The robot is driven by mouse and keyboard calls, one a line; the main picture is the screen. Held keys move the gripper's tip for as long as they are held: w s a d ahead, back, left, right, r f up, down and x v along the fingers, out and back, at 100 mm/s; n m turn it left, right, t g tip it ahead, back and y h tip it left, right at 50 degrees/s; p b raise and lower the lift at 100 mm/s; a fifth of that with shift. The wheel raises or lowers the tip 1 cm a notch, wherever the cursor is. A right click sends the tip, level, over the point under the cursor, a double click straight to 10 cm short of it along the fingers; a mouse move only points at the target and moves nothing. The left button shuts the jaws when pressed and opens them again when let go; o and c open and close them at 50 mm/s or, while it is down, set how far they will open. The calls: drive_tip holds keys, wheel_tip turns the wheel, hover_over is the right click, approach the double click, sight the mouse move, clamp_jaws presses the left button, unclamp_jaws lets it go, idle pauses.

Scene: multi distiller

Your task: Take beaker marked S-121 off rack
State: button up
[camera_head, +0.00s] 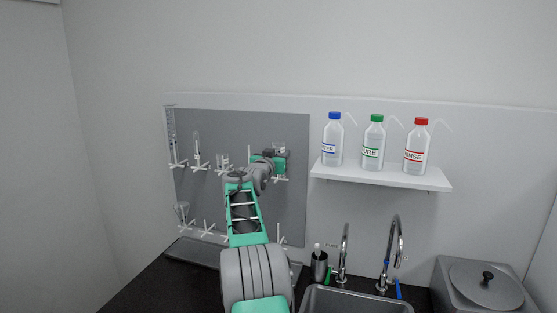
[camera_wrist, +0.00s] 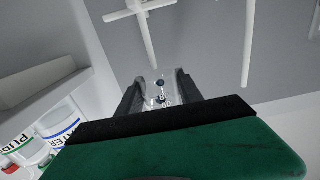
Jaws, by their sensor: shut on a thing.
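The rack is a grey wall panel (camera_head: 245,125) with white cross-shaped pegs in the head view. My gripper (camera_head: 279,158) is at its upper right part, beside a white peg (camera_head: 281,179). The print is too small to read for sure. In the head view the beaker is mostly hidden by my gripper.
Other clear glassware hangs on the rack, including a flask (camera_head: 197,150) and a funnel (camera_head: 182,211). A white shelf (camera_head: 380,177) with three capped bottles is close to the right. Below are a sink (camera_head: 355,301) and taps (camera_head: 394,245).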

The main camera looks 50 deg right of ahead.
sight(278, 141)
wheel_tip(278, 141, up, 4)
drive_tip(key=shift+r+p, duration=0.2)
drive_tip(key=shift+p, duration=0.8)
drive_tip(key=shift+r, duration=1.1)
drive_tip(key=shift+a+f+b, duration=0.1)
drive_tip(key=shift+f+b, duration=0.05)
drive_tip(key=shift+b, duration=0.3)
drive_tip(key=b+v, duration=1.9)
drive_tip(key=v, duration=1.1)
drive_tip(key=shift+b, duration=0.4)
drive_tip(key=shift+s, duration=0.1)
